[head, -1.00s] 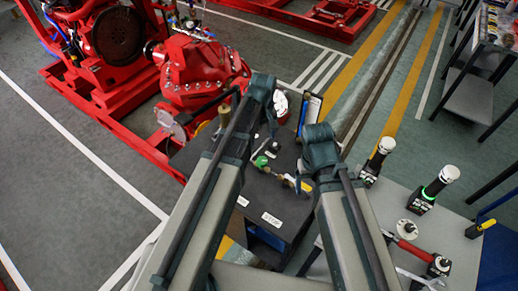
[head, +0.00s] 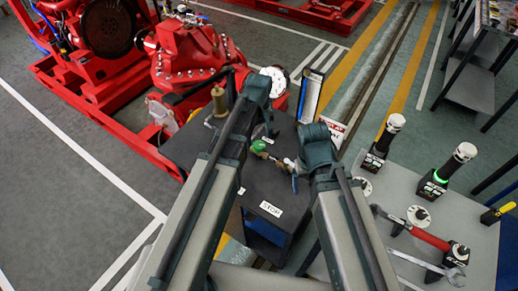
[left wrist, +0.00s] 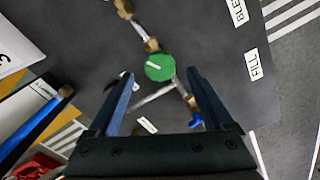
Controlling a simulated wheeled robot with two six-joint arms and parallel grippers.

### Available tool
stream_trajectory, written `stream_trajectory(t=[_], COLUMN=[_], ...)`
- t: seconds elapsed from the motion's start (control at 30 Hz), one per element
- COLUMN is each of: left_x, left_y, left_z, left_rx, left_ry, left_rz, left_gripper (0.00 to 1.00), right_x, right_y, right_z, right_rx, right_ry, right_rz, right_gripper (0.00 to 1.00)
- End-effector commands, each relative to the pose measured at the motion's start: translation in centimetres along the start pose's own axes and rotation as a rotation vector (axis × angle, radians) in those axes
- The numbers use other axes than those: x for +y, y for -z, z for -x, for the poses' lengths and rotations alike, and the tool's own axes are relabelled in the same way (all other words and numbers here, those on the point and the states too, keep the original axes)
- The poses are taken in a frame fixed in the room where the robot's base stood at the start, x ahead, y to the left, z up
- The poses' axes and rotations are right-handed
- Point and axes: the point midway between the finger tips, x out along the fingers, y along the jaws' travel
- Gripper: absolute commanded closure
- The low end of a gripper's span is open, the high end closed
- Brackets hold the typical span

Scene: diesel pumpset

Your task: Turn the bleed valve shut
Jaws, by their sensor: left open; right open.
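A round green valve knob (left wrist: 159,67) with a white pointer line sits on brass pipework above a dark bench top in the left wrist view. It also shows in the head view (head: 258,146). My left gripper (left wrist: 160,76) is open, its two dark blue fingers apart on either side of the knob's near side, with nothing held. A label starting BLE (left wrist: 238,10) and a FILL label (left wrist: 252,65) lie on the bench. A small blue handle (left wrist: 196,120) is near the right finger. My right arm's wrist shows in the head view, but its jaws are hidden.
The dark bench (head: 205,150) carries a STOP label (head: 270,208) and a brass fitting (head: 218,98). A red pump (head: 190,65) stands behind it. A grey table (head: 440,215) at the right holds black-based devices (head: 383,142) and a red-handled tool (head: 418,228).

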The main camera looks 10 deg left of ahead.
Motion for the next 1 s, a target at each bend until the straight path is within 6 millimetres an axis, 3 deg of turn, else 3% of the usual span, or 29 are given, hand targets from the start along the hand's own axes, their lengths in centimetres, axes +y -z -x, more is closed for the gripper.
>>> stream_trajectory(t=[0.03,0.2,0.6,1.0], left_x=[0.0,0.0,0.0,0.0], left_y=[0.0,0.0,0.0,0.0], left_z=[-1.5,-3.1,-3.3,-3.3], left_rx=[0.0,0.0,0.0,0.0], left_ry=[0.0,0.0,0.0,0.0], left_rz=[0.0,0.0,0.0,0.0], left_gripper=[0.15,0.15,0.17,0.89], right_x=[-0.1,-0.3,-0.3,-0.3], right_y=[0.1,0.2,0.2,0.2], right_z=[-1.5,-3.1,-3.3,-3.3], right_rx=[0.0,0.0,0.0,0.0], right_ry=[0.0,0.0,0.0,0.0], right_rz=[0.0,0.0,0.0,0.0], right_gripper=[0.16,0.16,0.16,0.16])
